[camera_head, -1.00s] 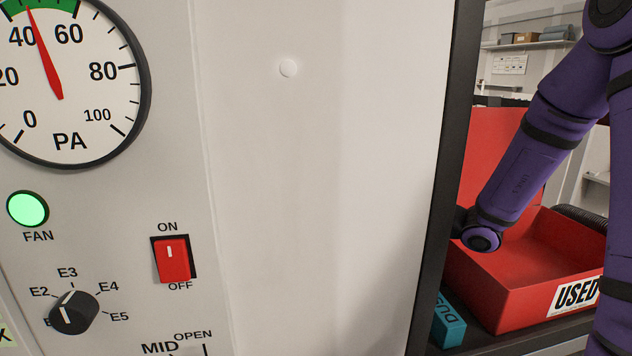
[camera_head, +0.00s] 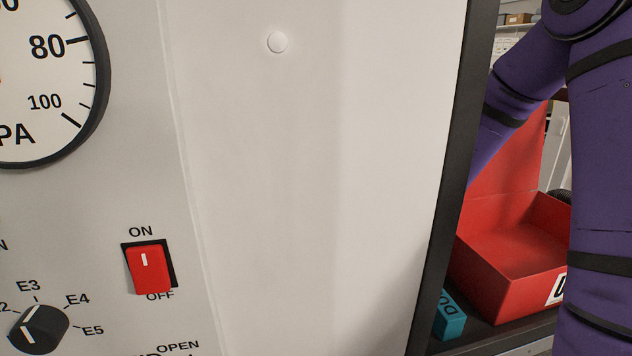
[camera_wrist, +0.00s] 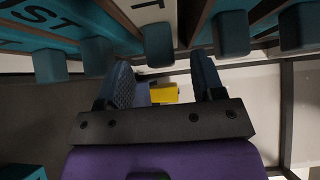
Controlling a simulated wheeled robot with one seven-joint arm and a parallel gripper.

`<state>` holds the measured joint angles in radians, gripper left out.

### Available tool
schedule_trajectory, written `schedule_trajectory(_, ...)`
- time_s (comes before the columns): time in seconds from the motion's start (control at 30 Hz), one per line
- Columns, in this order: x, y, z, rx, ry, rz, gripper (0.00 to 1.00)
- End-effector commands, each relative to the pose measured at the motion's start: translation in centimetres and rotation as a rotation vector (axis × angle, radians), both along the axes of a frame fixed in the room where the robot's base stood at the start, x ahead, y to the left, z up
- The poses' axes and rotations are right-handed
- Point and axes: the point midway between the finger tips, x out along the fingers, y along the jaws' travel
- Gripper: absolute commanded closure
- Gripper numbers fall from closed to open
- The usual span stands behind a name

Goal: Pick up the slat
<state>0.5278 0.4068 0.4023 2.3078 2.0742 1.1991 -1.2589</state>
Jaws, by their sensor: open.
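My gripper (camera_wrist: 163,78) shows in the wrist view with its two dark fingers spread apart and nothing seen held between them. Just beyond the fingertips, several teal pieces hang in a row along the top, with rounded ends and brown edges; one teal end (camera_wrist: 158,45) is in line with the gap between the fingers. I cannot tell which piece, if any, is the slat. A small yellow thing (camera_wrist: 164,92) shows farther off between the fingers. In the head view my gripper is hidden behind the pale panel.
The pale panel (camera_head: 300,180) with a black edge fills most of the head view. It carries a round gauge (camera_head: 40,90), a red switch (camera_head: 149,268) and a black knob (camera_head: 39,329). A red bin (camera_head: 500,294) and a teal block (camera_head: 450,318) stand at the right.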

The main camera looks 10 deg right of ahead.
Motion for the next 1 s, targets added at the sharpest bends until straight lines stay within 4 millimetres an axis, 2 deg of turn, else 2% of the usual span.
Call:
schedule_trajectory(0.2,2.2,2.2,0.0,0.001,-0.001,0.000,0.38)
schedule_trajectory(0.47,2.5,2.6,0.0,0.000,0.000,-0.001,0.38)
schedule_trajectory(0.57,2.5,2.6,0.0,0.000,0.000,-0.001,0.57)
schedule_trajectory(0.73,2.5,2.5,0.0,-0.001,-0.001,-0.001,0.94)
schedule_trajectory(1.0,2.5,2.5,0.1,0.000,-0.001,-0.001,0.94)
